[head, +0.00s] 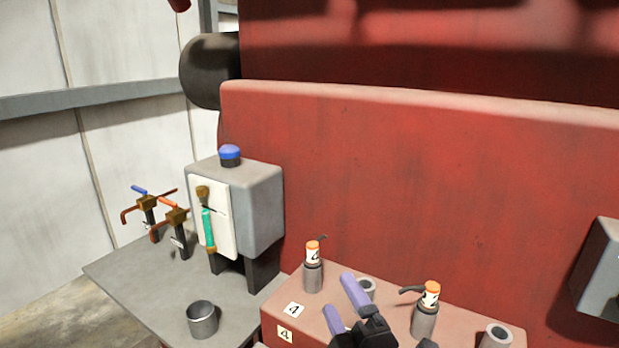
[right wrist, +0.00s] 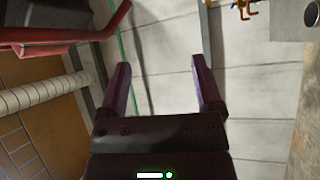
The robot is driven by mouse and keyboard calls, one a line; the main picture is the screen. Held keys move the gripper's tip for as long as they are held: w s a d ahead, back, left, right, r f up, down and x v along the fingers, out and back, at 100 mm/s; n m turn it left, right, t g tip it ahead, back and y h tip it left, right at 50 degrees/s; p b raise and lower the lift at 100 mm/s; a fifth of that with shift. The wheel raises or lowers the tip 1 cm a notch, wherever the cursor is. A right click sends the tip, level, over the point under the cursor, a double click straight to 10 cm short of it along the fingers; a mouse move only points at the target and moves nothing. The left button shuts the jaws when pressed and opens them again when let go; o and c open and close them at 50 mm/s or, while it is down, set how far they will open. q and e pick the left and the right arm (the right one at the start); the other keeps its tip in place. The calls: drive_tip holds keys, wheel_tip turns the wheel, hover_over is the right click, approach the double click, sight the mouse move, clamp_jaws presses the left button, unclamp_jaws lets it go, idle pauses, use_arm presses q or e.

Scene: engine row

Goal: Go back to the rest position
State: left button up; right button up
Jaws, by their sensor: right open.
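My right gripper (head: 345,305) shows at the bottom middle of the head view, with two purple fingers spread apart and nothing between them. It is in front of the red block (head: 277,319), which bears number 4 labels. In the right wrist view the same gripper (right wrist: 164,80) is open and empty, with pale wall panels beyond its fingers. My left gripper is not in view.
On the block stand an orange-topped cylinder (head: 313,270), another with a black lever (head: 424,315) and empty sockets (head: 496,337). A metal cup (head: 202,320), valves (head: 149,208) and a grey box (head: 262,205) are on the grey table (head: 150,290). A red wall (head: 400,190) rises behind.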

drive_tip(key=s+d+f+m+g+h, duration=0.2)
drive_tip(key=d+f+m+g+h, duration=0.1)
drive_tip(key=d+f+m+h, duration=0.35)
drive_tip(key=s+d+f+m+g, duration=0.2)
drive_tip(key=s+f+m+g, duration=0.5)
drive_tip(key=s, duration=0.3)
drive_tip(key=s+d+f+m+g, duration=0.2)
drive_tip(key=s+f+m+g, duration=0.3)
drive_tip(key=s+f, duration=0.45)
wheel_tip(320, 180, down, 22)
drive_tip(key=s+r+n+g+h+b, duration=0.1)
drive_tip(key=s+g+b, duration=0.15)
drive_tip(key=b, duration=0.25)
use_arm(q)
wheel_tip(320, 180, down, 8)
drive_tip(key=b, duration=0.3)
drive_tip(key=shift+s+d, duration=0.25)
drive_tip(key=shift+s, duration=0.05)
use_arm(e)
drive_tip(key=s+d+f, duration=0.3)
drive_tip(key=s+f, duration=1)
drive_tip(key=f, duration=0.1)
drive_tip(key=shift+s+f+g, duration=0.15)
drive_tip(key=shift+s+g, duration=0.1)
drive_tip(key=shift+g, duration=0.2)
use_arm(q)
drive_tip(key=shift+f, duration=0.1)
use_arm(e)
drive_tip(key=shift+d+n, duration=0.1)
drive_tip(key=shift+n, duration=0.15)
